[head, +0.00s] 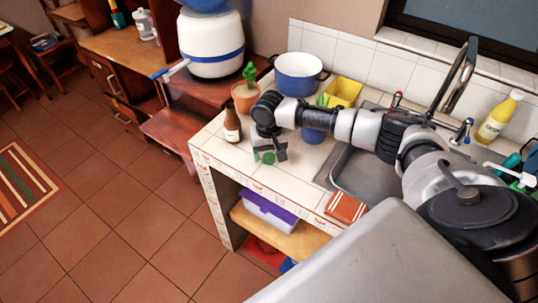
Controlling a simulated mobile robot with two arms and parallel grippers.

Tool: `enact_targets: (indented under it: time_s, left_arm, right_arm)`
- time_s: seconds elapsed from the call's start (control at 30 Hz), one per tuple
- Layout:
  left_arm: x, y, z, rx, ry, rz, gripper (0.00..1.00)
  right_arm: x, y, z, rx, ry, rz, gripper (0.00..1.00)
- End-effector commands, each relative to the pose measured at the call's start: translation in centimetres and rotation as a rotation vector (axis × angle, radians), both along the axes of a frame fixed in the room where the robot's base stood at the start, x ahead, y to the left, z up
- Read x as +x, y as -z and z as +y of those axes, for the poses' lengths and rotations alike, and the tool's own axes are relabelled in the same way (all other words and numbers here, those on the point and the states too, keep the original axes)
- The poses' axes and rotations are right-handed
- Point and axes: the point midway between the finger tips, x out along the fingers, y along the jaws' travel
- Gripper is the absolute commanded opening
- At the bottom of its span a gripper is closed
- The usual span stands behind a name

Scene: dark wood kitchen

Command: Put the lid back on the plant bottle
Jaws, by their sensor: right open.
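My right gripper (269,156) reaches over the tiled counter from the right and points down, its fingers apart. A small round green thing (268,158), perhaps the lid, shows between the fingers; I cannot tell whether they touch it. A brown bottle (232,126) with a pale label stands upright on the counter, left of the gripper. A blue container (312,134) is partly hidden behind my right arm, with green leaves (322,100) showing above the arm. I cannot tell which of these is the plant bottle. My left gripper is not in view.
A cactus in a terracotta pot (244,102), a blue pot (299,75) and a yellow box (345,90) stand at the back. The sink (362,182) is to the right, with a yellow bottle (498,118) behind. The counter's front left (222,160) is clear.

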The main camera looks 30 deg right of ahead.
Motion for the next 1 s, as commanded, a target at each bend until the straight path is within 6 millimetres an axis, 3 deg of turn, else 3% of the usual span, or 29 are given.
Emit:
enact_targets:
  time_s: [0.13,0.43,0.8,1.0]
  left_arm:
    - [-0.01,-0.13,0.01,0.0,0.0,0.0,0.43]
    - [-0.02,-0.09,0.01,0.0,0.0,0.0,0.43]
    - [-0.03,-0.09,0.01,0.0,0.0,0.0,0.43]
    - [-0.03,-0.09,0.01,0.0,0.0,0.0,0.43]
  right_arm:
    - [-0.01,0.93,-0.03,-0.001,0.0,-0.001,0.69]
    - [-0.01,0.96,-0.02,0.0,-0.001,-0.001,0.69]
    - [0.0,0.94,-0.02,0.0,-0.001,-0.001,0.15]
    - [0.0,0.93,-0.02,0.0,-0.001,-0.001,0.15]
